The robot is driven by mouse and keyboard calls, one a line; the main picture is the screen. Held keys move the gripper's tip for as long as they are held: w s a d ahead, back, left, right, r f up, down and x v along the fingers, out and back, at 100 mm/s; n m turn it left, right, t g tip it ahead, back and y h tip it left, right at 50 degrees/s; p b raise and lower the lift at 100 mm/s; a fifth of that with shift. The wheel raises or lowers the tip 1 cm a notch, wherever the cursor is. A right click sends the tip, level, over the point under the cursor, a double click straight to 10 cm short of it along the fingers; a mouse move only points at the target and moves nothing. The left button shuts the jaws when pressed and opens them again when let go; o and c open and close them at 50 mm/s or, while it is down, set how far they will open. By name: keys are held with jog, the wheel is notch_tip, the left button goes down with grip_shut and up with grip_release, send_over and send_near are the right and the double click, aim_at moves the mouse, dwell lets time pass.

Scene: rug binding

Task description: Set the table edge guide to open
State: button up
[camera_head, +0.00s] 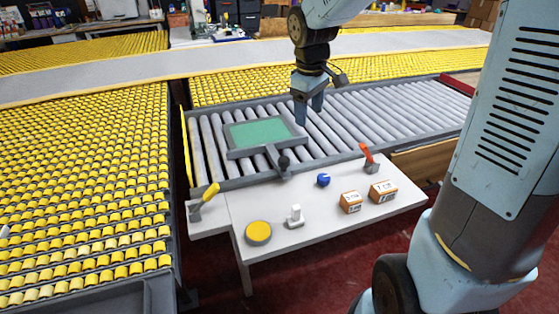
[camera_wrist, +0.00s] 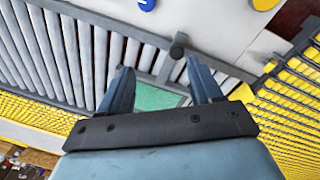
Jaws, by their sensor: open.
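A green panel (camera_head: 262,132) in a grey frame lies on the roller table (camera_head: 390,115). A grey bar along its near side has a stem with a dark round knob (camera_head: 283,161) that reaches to the table's near edge. This looks like the edge guide, but no label shows and I cannot tell its setting. My gripper (camera_head: 308,112) hangs open and empty above the rollers, just right of the panel. In the wrist view my open gripper (camera_wrist: 165,82) has the green panel (camera_wrist: 155,97) below and between its fingers, with the knob (camera_wrist: 179,46) beyond them.
A white side table (camera_head: 330,222) carries a yellow-handled lever (camera_head: 207,197), a red lever (camera_head: 368,158), a blue knob (camera_head: 323,180), a white switch (camera_head: 295,215), a yellow disc (camera_head: 258,232) and two boxes (camera_head: 382,192). Yellow roller beds (camera_head: 80,180) lie left and behind.

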aim_at(283, 159)
jog(key=w+a+f+n+g, duration=0.1)
jog(key=w+a+f+n, duration=0.2)
jog(key=w+a+f, duration=0.3)
jog(key=shift+y, duration=0.3)
jog(key=f, duration=0.5)
jog(key=s+f, duration=0.1)
jog(key=f, duration=0.8)
jog(key=shift+s+f, duration=0.15)
jog(key=shift+f, duration=0.25)
grip_shut()
